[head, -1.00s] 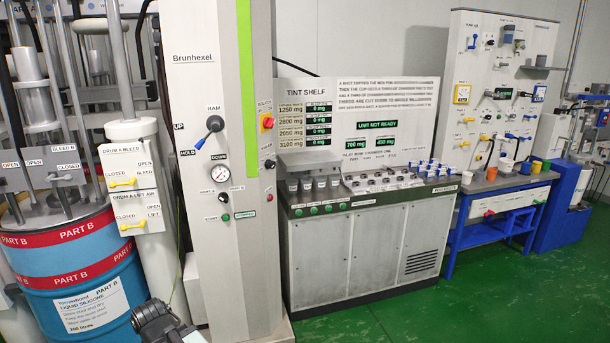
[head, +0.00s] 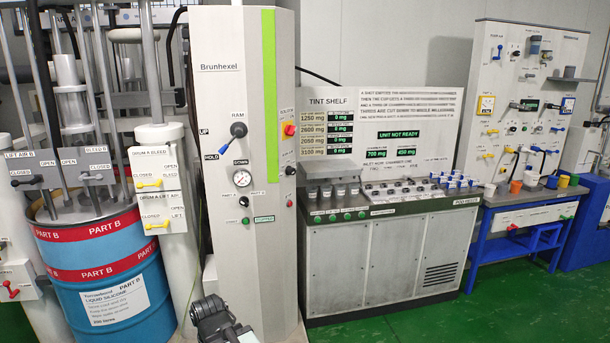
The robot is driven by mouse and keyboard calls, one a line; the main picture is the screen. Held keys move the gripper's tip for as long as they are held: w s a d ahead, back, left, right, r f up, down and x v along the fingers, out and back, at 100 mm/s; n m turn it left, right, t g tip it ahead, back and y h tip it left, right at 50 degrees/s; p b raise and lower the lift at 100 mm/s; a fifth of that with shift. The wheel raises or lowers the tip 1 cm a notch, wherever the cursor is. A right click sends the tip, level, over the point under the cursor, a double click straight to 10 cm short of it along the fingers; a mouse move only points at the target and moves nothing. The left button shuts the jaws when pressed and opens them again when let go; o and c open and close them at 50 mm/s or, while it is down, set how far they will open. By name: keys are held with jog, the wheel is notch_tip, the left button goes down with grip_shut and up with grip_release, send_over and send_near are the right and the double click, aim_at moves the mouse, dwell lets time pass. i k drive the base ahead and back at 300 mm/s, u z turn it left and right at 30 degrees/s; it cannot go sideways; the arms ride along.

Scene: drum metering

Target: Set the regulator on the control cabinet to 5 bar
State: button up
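The control cabinet (head: 225,270) is the tall pale column marked Brunhexel, left of the middle. The gauge is too small to read. A small dark knob (head: 242,201) shows under the gauge; I cannot tell whether it is the regulator. My gripper end (head: 212,316) shows as a dark shape at the bottom edge, low in front of the cabinet and apart from the controls in the picture. Its fingers cannot be made out.
A blue and red Part B drum (head: 110,275) and white posts with yellow valve handles stand left of the cabinet. The tint shelf counter (head: 350,265) adjoins on the right, with cups on top. A blue workbench (head: 520,240) stands further right. Green floor (head: 450,320) is clear at front right.

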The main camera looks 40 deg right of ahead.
aim_at(288, 170)
jog(key=z, duration=0.1)
jog(key=i, duration=0.9)
jog(key=u, duration=0.05)
